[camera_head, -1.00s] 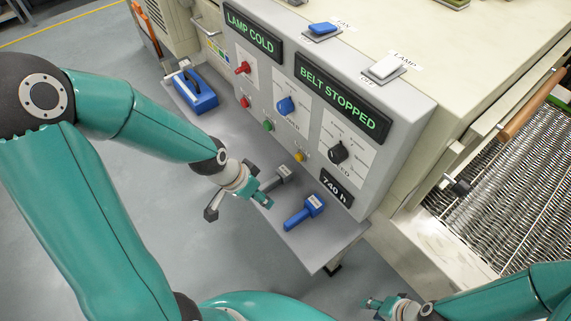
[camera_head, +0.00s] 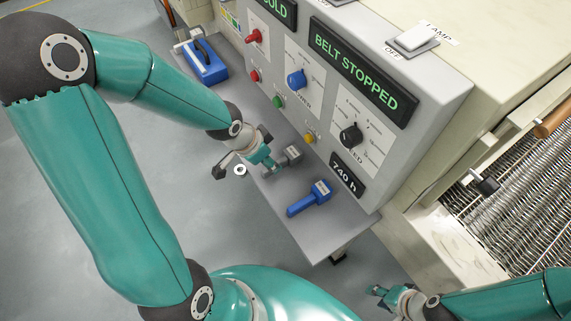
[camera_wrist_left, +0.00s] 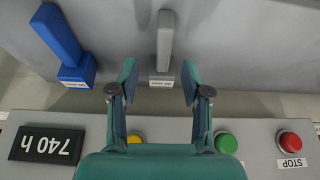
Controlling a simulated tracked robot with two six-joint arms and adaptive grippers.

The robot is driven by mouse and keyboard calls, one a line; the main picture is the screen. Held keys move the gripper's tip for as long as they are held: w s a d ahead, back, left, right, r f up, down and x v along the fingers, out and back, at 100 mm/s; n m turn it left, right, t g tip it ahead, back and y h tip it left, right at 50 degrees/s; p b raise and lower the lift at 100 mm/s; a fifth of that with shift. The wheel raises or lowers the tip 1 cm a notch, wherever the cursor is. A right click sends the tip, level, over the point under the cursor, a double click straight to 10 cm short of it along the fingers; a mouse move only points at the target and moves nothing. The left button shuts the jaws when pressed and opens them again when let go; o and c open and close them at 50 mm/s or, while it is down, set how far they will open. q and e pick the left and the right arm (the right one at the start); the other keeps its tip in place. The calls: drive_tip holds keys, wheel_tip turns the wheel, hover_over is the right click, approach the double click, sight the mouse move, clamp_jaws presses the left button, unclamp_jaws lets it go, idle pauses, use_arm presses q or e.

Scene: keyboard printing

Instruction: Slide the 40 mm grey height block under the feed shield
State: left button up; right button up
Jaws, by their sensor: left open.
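The grey height block (camera_head: 292,153) lies on the grey shelf below the control panel. It also shows in the left wrist view (camera_wrist_left: 165,40), with a narrow grey handle and a small label on its thicker end. My left gripper (camera_head: 269,160) is at the block in the head view, partly hiding its handle. In the left wrist view the open fingers (camera_wrist_left: 159,82) stand on either side of the block, with gaps and no visible contact. My right gripper (camera_head: 378,297) is small at the bottom, away from the block; its opening is unclear. I cannot clearly identify the feed shield.
A blue block with a handle (camera_head: 310,198) lies on the shelf beside the grey one. A blue tool (camera_head: 205,62) sits at the shelf's far end. The panel's knobs and buttons (camera_head: 350,135) rise behind. A mesh belt (camera_head: 500,220) is at right.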

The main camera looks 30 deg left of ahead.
sight(281, 163)
use_arm(q)
drive_tip(key=b+x, duration=0.1)
drive_tip(key=x, duration=0.2)
drive_tip(key=b+x, duration=0.2)
drive_tip(key=shift+w+a+f, duration=0.1)
drive_tip(key=shift+w+f, duration=0.15)
drive_tip(key=shift+w, duration=0.2)
drive_tip(key=shift+r, duration=0.1)
drive_tip(key=shift+c, duration=0.2)
clamp_jaws()
